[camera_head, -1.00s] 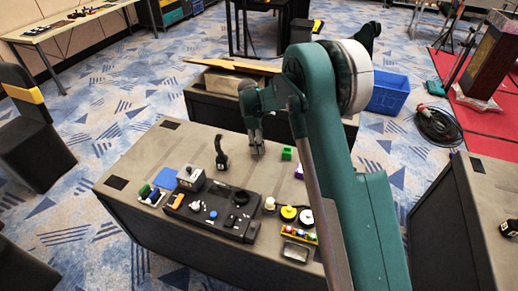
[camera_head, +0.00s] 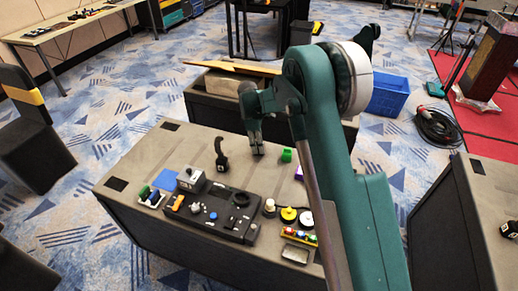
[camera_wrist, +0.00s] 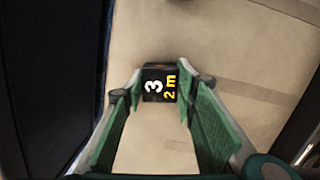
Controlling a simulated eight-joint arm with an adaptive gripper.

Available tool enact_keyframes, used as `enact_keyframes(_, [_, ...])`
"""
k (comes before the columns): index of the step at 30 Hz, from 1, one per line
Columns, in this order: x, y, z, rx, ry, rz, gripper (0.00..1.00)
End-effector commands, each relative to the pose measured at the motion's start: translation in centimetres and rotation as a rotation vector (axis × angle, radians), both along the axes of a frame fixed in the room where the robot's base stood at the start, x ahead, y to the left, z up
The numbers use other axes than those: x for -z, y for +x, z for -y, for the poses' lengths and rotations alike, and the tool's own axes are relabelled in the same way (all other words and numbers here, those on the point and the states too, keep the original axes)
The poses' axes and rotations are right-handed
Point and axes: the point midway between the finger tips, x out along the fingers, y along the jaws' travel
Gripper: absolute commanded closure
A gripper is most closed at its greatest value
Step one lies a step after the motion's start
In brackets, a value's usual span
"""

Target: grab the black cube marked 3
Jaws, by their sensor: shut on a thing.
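The black cube marked with a white 3 and a yellow "2 m" (camera_wrist: 158,85) is in the wrist view, between the two green finger pads. My gripper (camera_wrist: 158,88) is shut on it, with one finger at each side. In the head view, my gripper (camera_head: 257,149) points down at the far part of the grey table (camera_head: 150,155). The cube cannot be made out there.
Another black cube with white marks (camera_head: 510,229) sits on the right table.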

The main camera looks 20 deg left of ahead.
Motion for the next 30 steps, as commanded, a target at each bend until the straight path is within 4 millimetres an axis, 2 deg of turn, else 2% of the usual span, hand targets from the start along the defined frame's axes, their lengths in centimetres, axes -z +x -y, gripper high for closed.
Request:
enact_keyframes(5, [-0.2,0.0,0.0,0.0,0.0,0.0,0.84])
enact_keyframes(11, [-1.4,0.0,0.0,0.0,0.0,0.0,0.84])
enact_keyframes(24, [-7.6,0.0,0.0,0.0,0.0,0.0,0.84])
enact_keyframes(30, [-9.5,0.0,0.0,0.0,0.0,0.0,0.84])
